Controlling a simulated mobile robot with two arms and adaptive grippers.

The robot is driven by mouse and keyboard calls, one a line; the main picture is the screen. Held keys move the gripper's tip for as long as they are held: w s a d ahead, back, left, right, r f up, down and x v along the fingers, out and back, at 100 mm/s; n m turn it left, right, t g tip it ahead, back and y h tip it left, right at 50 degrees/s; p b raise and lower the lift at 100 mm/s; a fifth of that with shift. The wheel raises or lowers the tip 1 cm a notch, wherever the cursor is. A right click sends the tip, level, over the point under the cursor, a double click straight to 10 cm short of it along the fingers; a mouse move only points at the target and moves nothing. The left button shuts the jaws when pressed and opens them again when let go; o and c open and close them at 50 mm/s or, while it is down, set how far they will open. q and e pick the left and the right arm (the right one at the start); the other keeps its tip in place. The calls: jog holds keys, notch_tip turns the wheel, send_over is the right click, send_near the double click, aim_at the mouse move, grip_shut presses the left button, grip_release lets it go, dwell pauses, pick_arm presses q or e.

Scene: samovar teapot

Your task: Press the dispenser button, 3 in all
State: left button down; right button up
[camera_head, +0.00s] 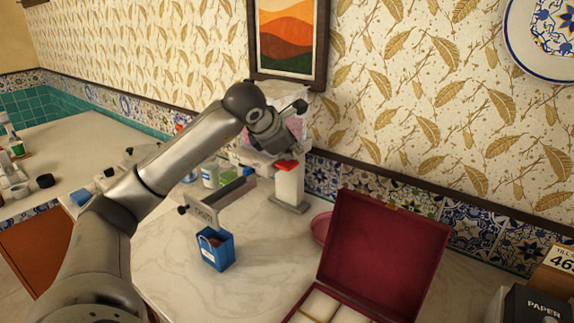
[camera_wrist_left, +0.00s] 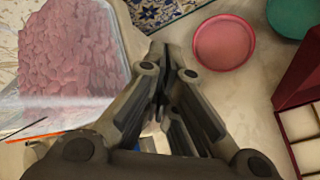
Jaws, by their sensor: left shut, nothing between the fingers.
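The dispenser stands against the back wall, with a clear bin of pink contents (camera_head: 258,145), a white column (camera_head: 289,187) and a red button (camera_head: 287,166) at its front. My left gripper (camera_head: 305,163) is shut and empty, pointing down close beside the red button and partly covering the dispenser. I cannot tell whether it touches the button. In the left wrist view, the shut fingers (camera_wrist_left: 161,60) lie right of the pink-filled bin (camera_wrist_left: 70,45); the button does not show there. My right gripper is not in view.
A blue container (camera_head: 215,250) stands in front of the dispenser on the marble counter. An open dark red box (camera_head: 385,250) stands to the right, with a pink round dish (camera_wrist_left: 224,42) behind it. Bottles (camera_head: 210,174) stand left, behind my arm.

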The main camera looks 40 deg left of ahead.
aim_at(291, 163)
pick_arm(q)
jog(key=shift+f, duration=0.35)
dwell(0.6)
jog(key=shift+f+b, duration=1)
jog(key=shift+b, duration=0.1)
dwell(0.5)
jog(key=shift+r+p, duration=1.6)
jog(key=shift+r, duration=0.15)
jog(key=shift+r, duration=0.3)
notch_tip(291, 163, up, 5)
jog(key=p, duration=0.4)
jog(key=shift+f+p, duration=0.2)
jog(key=shift+p, duration=0.1)
jog(key=shift+f, duration=0.1)
